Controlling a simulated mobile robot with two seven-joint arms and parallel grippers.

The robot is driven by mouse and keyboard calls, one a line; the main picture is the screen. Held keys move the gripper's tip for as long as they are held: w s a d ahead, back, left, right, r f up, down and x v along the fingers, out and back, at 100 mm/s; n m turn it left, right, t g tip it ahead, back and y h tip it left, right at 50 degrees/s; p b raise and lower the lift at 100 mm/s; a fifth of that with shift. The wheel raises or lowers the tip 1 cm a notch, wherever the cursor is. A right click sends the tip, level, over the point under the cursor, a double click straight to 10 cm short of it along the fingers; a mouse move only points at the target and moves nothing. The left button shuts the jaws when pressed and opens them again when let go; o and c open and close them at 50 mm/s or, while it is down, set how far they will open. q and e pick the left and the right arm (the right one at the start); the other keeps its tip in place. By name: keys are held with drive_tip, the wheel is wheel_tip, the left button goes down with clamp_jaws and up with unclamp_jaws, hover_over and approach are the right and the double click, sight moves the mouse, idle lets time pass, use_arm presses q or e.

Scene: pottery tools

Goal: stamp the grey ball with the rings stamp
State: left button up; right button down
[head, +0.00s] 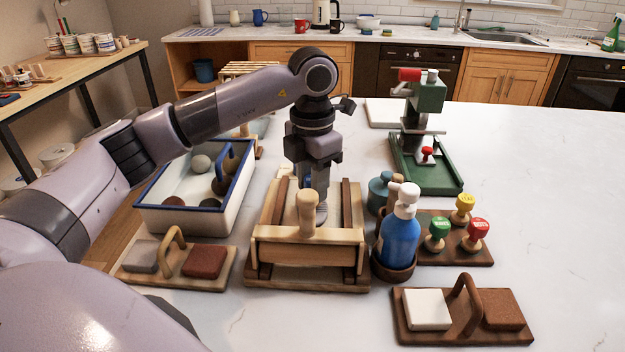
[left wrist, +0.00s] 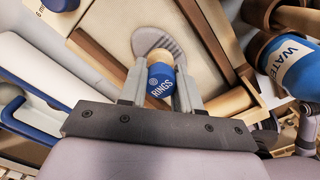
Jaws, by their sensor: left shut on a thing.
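My left gripper (left wrist: 160,95) is shut on the rings stamp (left wrist: 160,82), which has a blue top lettered "RINGS" and pale wood below. In the head view my left gripper (head: 318,180) points down inside the wooden frame (head: 265,215). A grey clay piece (left wrist: 150,38) with parallel grooves lies on the frame's board beside the stamp's end. It also shows in the head view (head: 322,213), partly hidden. I cannot tell whether stamp and clay touch. My right gripper is out of view.
A blue water bottle (head: 398,238) stands close right of the frame. Red (head: 478,229), green (head: 437,230) and yellow (head: 464,204) stamps stand on a wooden rack. A green press (head: 425,110) stands behind. Handled boards (head: 465,338) lie in front. The table's right side is clear.

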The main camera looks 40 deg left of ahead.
use_arm(q)
drive_tip(key=shift+s+f+b, duration=0.1)
drive_tip(key=shift+f+b, duration=0.2)
drive_tip(key=shift+f, duration=0.25)
idle(0.4)
drive_tip(key=shift+r, duration=0.1)
drive_tip(key=shift+r+p, duration=2.4)
drive_tip(key=shift+r, duration=0.65)
